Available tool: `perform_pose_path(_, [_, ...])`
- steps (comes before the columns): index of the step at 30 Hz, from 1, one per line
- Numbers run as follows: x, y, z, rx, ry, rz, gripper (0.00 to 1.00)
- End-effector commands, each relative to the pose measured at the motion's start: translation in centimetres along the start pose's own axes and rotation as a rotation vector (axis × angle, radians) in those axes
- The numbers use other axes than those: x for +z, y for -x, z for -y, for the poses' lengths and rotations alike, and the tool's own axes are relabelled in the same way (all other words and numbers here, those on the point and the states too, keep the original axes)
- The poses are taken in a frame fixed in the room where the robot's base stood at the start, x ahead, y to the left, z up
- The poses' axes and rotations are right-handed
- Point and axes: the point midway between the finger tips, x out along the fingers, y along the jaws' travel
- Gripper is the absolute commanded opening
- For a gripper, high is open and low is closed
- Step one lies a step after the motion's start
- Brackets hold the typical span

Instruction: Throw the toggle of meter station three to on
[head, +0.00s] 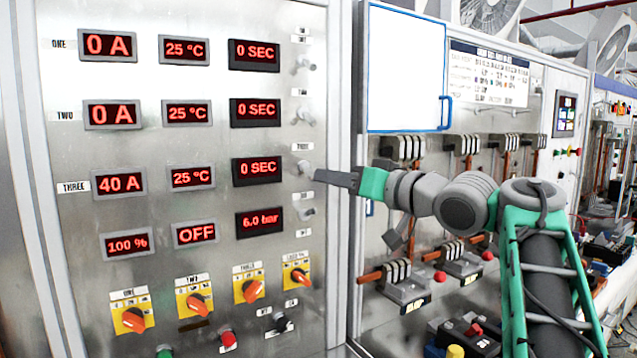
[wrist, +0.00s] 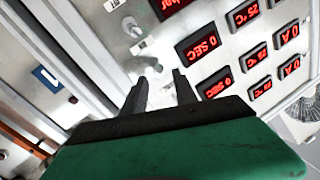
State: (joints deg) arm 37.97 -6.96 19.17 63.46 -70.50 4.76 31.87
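The toggle of meter station three (head: 305,167) is a small grey metal lever at the right side of the steel panel, under a small label plate reading THREE. My gripper (head: 318,176) is just right of it in the head view, its fingers pointing left at the panel. In the wrist view my gripper (wrist: 160,76) has its two dark fingers apart, with a gap and pale, blurred panel between them. I cannot tell whether a finger touches the toggle. The row labelled THREE shows 40 A (head: 120,182), 25 °C and 0 SEC.
Similar toggles sit above (head: 305,115) and below (head: 305,213) in the same column. The lower panel carries several orange rotary knobs (head: 250,290). A cabinet with a blue-framed board (head: 405,70) and breaker levers stands to the right, behind my arm.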

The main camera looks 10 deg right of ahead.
Motion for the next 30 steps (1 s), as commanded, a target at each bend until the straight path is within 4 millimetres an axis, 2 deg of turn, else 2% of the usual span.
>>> perform_pose_path(3, [-0.1,-2.5,0.1,-0.003,-0.002,0.002,0.34])
perform_pose_path(7, [-0.1,-4.3,0.1,0.001,0.001,0.001,0.34])
perform_pose_path(17, [0.0,-4.9,0.0,0.003,0.002,0.001,0.34])
perform_pose_path(30, [0.0,-4.9,-0.1,0.004,0.002,0.001,0.0])
